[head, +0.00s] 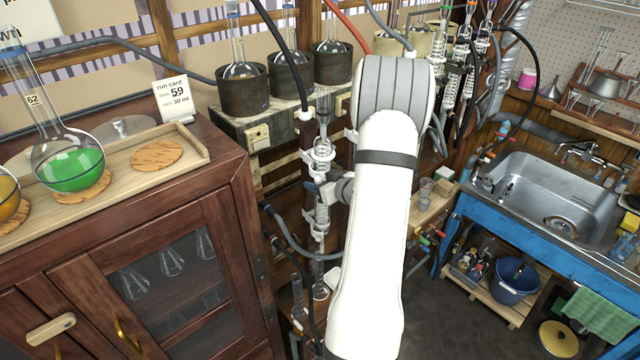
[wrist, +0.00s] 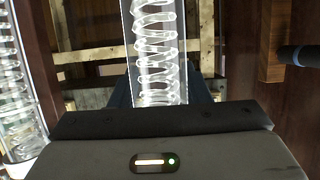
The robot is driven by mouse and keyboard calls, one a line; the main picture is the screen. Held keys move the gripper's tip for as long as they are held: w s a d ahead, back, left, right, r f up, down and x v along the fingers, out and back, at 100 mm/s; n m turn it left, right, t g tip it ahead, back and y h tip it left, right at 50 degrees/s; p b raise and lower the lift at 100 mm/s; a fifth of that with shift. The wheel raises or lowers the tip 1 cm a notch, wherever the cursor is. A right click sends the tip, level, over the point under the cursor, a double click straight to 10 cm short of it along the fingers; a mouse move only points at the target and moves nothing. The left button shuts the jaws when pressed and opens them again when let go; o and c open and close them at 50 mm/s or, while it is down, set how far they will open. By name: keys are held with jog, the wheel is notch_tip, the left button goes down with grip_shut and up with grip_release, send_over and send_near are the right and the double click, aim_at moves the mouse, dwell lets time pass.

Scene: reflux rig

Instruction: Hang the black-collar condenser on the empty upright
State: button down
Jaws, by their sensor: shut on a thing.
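A clear glass condenser with a coil inside (wrist: 157,45) stands roughly upright in the wrist view, between the fingers of my gripper (wrist: 160,95). My gripper is shut on it. In the head view the glass condenser (head: 322,150) shows left of my white arm, with my gripper (head: 325,190) at its middle. I cannot make out its collar colour. A dark wooden upright (head: 308,130) is close beside it; I cannot tell whether they touch. My arm hides part of the rig behind it.
Several condensers with coloured collars (head: 468,60) hang at the back right among hoses. Flasks sit in dark heating mantles (head: 243,90) at the back. A wooden cabinet (head: 190,220) stands left, a sink (head: 550,195) right. Another glass coil (wrist: 15,110) is at the wrist view's left.

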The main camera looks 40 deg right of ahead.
jog(key=shift+w, duration=0.65)
jog(key=shift+f+b, duration=0.3)
jog(key=shift+b, duration=0.05)
dwell(0.4)
jog(key=shift+s, duration=0.1)
jog(key=c, duration=0.7)
grip_release()
jog(key=b+v, duration=0.1)
jog(key=v, duration=0.6)
jog(key=shift+s+b, duration=0.35)
jog(key=shift+b, duration=0.05)
jog(key=shift+r, duration=0.1)
